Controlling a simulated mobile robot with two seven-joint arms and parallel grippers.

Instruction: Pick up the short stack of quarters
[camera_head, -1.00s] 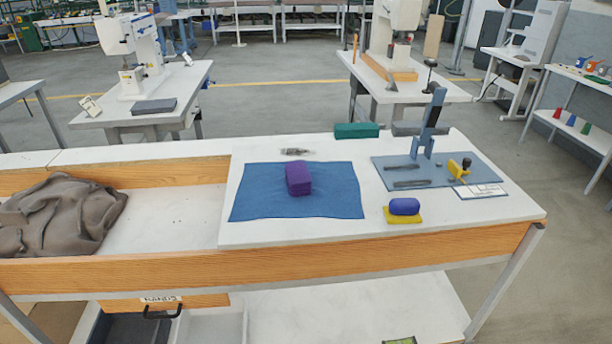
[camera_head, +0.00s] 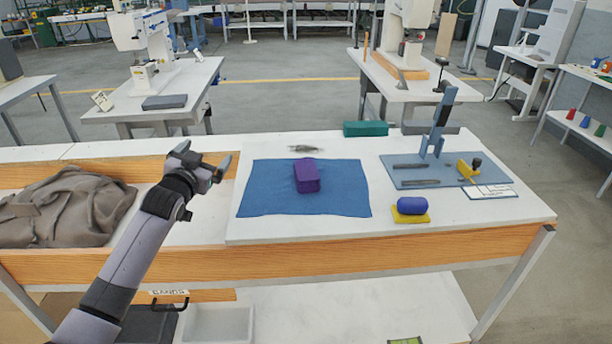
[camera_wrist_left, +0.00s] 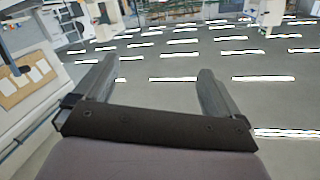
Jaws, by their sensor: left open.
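A purple block-shaped thing (camera_head: 307,176), perhaps the stack of quarters, rests on a blue cloth (camera_head: 265,205) on the white bench. I cannot make out separate layers in it. A longer teal block (camera_head: 366,129) lies at the bench's back edge. My left gripper (camera_head: 207,158) is open and empty, left of the blue cloth, raised above the left part of the bench. In the left wrist view its two fingers (camera_wrist_left: 157,70) stand wide apart with only floor beyond them. My right gripper is not in view.
A blue press (camera_head: 437,125) stands on a blue plate (camera_head: 402,180) at right. A blue rounded thing (camera_head: 411,205) sits on a yellow base (camera_head: 398,217) near the front edge. Crumpled brown fabric (camera_head: 70,205) fills the left tray. A small grey item (camera_head: 306,148) lies behind the cloth.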

